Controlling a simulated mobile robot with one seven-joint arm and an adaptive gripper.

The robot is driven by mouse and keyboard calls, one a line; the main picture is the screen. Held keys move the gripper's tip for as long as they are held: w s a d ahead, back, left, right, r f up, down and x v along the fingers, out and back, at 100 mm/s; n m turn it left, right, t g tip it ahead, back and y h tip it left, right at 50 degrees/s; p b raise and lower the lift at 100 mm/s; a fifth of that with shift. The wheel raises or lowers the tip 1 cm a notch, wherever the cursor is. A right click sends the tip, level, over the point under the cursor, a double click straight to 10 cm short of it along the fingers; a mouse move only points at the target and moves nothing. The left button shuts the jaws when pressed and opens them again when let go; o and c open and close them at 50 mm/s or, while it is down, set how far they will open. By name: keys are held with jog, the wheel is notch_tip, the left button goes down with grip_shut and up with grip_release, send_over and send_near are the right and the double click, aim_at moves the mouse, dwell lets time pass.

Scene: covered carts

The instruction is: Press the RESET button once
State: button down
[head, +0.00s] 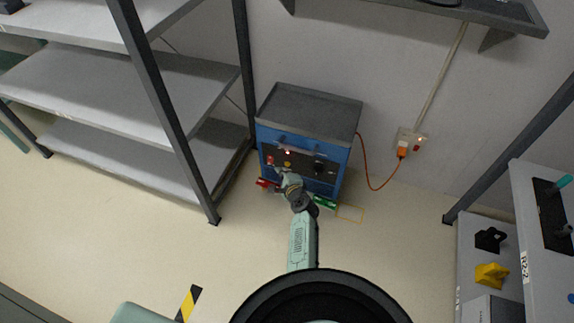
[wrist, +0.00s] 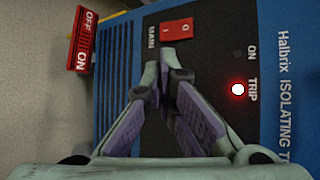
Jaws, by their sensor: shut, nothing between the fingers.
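A blue Halbrix isolating unit (head: 268,136) with a black front panel stands on the floor against the wall. It fills much of the wrist view (wrist: 302,60). No RESET label is readable; part of the panel is hidden behind my fingers. A small yellow spot (head: 287,164) shows on the panel in the head view; I cannot tell whether it is the RESET button. The TRIP lamp (wrist: 238,89) glows red; the ON lamp (wrist: 238,52) is dark. My gripper (wrist: 166,66) is shut and empty in front of the panel, its tips just beside the red MAIN switch (wrist: 176,30).
A red OFF/ON plate (wrist: 82,40) is beside the unit in the wrist view. A black knob (head: 319,168) is on the panel. An orange cable (head: 364,160) runs to the wall socket (head: 405,142). Shelving (head: 150,85) stands close on the left.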

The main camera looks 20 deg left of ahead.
jog(key=shift+w, duration=0.1)
dwell(0.3)
jog(key=shift+w, duration=0.3)
jog(key=shift+w+b, duration=0.45)
dwell(0.5)
jog(key=shift+s, duration=0.2)
jog(key=shift+s+p, duration=0.35)
jog(key=shift+s, duration=0.3)
